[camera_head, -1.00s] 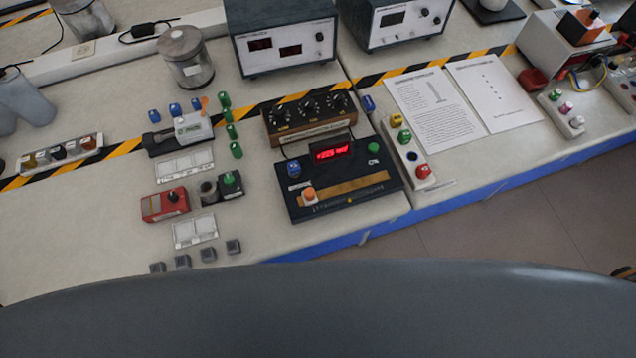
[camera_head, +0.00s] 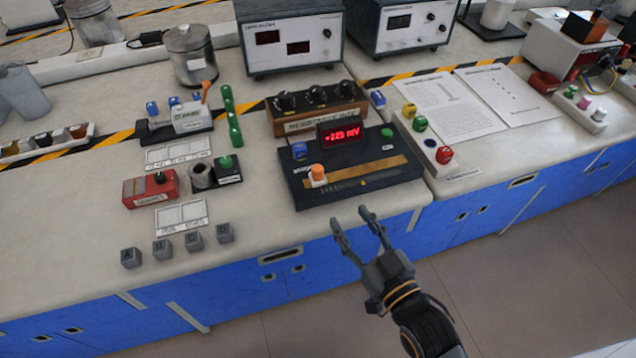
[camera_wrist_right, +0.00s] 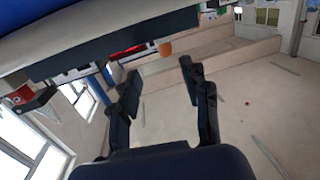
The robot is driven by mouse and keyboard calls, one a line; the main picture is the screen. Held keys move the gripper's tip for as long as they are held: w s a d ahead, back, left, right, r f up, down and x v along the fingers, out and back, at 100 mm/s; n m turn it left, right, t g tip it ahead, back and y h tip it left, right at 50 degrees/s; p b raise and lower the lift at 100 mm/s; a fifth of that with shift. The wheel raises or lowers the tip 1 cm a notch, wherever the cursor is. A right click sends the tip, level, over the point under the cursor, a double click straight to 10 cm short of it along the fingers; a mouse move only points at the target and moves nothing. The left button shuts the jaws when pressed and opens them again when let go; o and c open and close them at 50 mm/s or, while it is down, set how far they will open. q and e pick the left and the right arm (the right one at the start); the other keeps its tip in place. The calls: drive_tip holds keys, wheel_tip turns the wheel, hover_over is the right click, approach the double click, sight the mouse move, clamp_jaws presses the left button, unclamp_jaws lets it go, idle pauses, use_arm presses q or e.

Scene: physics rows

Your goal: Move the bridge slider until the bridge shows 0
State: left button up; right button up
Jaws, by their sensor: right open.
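The bridge (camera_head: 355,187) is a dark box on the bench with a brass-coloured strip along its top. Its slider has an orange knob (camera_head: 318,173) and stands near the left end of the strip. The red display (camera_head: 342,135) on the bridge reads about +225 mV; the digits are small. My right gripper (camera_head: 355,219) is open and empty, in front of the bench edge and apart from the bridge. In the right wrist view its two fingers (camera_wrist_right: 160,82) are spread with nothing between them. My left gripper is not in view.
A wooden resistance box (camera_head: 318,112) stands right behind the bridge. A white strip with coloured knobs (camera_head: 425,150) is close on its right. A red box (camera_head: 150,189) and lettered grey cubes (camera_head: 163,248) are to the left. The floor in front of the bench is free.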

sight(321, 175)
drive_tip(key=shift+y, duration=0.3)
drive_tip(key=x, duration=0.4)
drive_tip(key=r+x, duration=0.1)
drive_tip(key=x, duration=0.4)
drive_tip(key=p+x, duration=0.1)
drive_tip(key=x, duration=0.3)
drive_tip(key=shift+w+a+r, duration=0.15)
drive_tip(key=shift+w+a, duration=0.15)
clamp_jaws()
drive_tip(key=shift+d, duration=0.1)
